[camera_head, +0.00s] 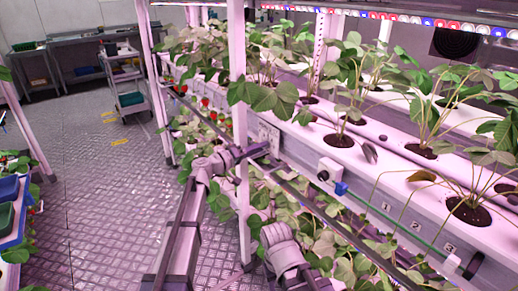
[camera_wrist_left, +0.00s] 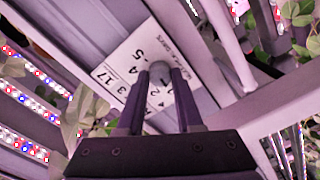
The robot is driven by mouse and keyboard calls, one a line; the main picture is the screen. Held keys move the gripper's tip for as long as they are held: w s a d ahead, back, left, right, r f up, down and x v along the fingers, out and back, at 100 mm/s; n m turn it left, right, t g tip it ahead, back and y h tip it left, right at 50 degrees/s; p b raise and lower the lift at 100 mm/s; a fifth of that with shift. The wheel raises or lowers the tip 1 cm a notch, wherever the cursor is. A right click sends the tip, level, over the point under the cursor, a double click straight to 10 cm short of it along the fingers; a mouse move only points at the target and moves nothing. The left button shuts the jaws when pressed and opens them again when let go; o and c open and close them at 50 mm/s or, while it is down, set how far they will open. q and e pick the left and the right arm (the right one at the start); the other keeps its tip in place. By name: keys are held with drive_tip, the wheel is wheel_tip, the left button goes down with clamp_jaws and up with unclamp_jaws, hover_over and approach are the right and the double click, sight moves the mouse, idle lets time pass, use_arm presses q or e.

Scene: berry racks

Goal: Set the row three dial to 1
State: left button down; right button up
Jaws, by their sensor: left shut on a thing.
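A white dial plate (camera_wrist_left: 136,62) with printed numbers and letters fills the middle of the left wrist view. It appears tilted there. A round grey knob (camera_wrist_left: 160,70) stands out from it. My left gripper (camera_wrist_left: 160,82) has one finger on each side of the knob and is shut on it. The fingers cover part of the plate, and I cannot tell which mark the dial points at. In the head view my left gripper (camera_head: 258,149) reaches behind a white post to the rack's side, by the small plate (camera_head: 268,134).
A white upright post (camera_head: 240,120) stands close to my left arm. A long planter gutter (camera_head: 400,185) with strawberry plants runs along the right, with a white box and blue fitting (camera_head: 341,188) on its side. Open tiled floor (camera_head: 100,200) lies to the left, with a cart (camera_head: 128,85) farther back.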

use_arm(q)
drive_tip(key=shift+m, duration=0.7)
drive_tip(key=c, duration=0.6)
unclamp_jaws()
drive_tip(key=shift+a, duration=0.1)
drive_tip(key=v, duration=0.7)
drive_tip(key=shift+s+a, duration=0.25)
